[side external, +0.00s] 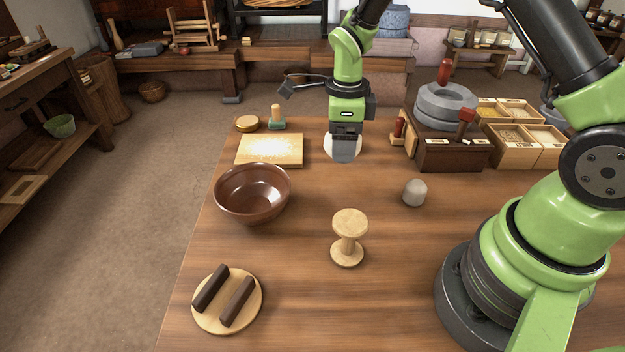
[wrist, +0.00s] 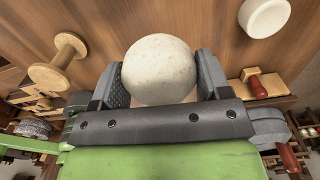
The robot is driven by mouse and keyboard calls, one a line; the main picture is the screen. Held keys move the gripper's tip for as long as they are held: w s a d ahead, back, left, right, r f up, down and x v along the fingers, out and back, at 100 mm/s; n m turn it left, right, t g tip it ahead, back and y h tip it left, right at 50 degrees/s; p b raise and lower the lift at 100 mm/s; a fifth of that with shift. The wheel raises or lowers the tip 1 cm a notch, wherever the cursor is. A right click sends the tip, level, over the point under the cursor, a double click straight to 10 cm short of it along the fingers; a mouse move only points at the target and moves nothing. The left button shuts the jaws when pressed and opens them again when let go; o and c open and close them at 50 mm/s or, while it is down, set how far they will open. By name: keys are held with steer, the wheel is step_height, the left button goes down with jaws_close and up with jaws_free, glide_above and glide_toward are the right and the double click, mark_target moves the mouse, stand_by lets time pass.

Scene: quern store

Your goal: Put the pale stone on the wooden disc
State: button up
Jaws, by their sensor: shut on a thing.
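My gripper (side external: 344,154) is shut on the pale stone (wrist: 160,70), a round whitish stone between the two jaws in the wrist view. In the side view the pale stone (side external: 328,147) shows only as edges behind the jaws. It is over the far part of the table; I cannot tell whether it touches the top. The flat round wooden disc (side external: 254,304) lies at the front left, apart from the gripper, with two dark bars on it. A wooden spool-shaped stand (side external: 350,222) with a round top stands upright in the middle front.
A brown bowl (side external: 232,207) and a flour-dusted board (side external: 287,158) stand left of the gripper. A small grey stone (side external: 414,193) sits to the right. A dark box (side external: 455,158) and wooden trays (side external: 515,159) crowd the back right. Bare table separates bowl and spool.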

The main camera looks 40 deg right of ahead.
steer(key=shift+a+r, duration=0.15)
steer(key=shift+r, duration=0.25)
steer(key=w+a+r+n, duration=0.2)
steer(key=a+n, duration=0.7)
steer(key=a, duration=0.6)
steer(key=n, duration=1)
glide_above(226, 298)
step_height(226, 298, down, 6)
steer(key=shift+f, duration=0.55)
steer(key=shift+f, duration=0.2)
steer(key=shift+f, duration=0.4)
steer(key=o, duration=1.1)
steer(key=shift+o, duration=0.2)
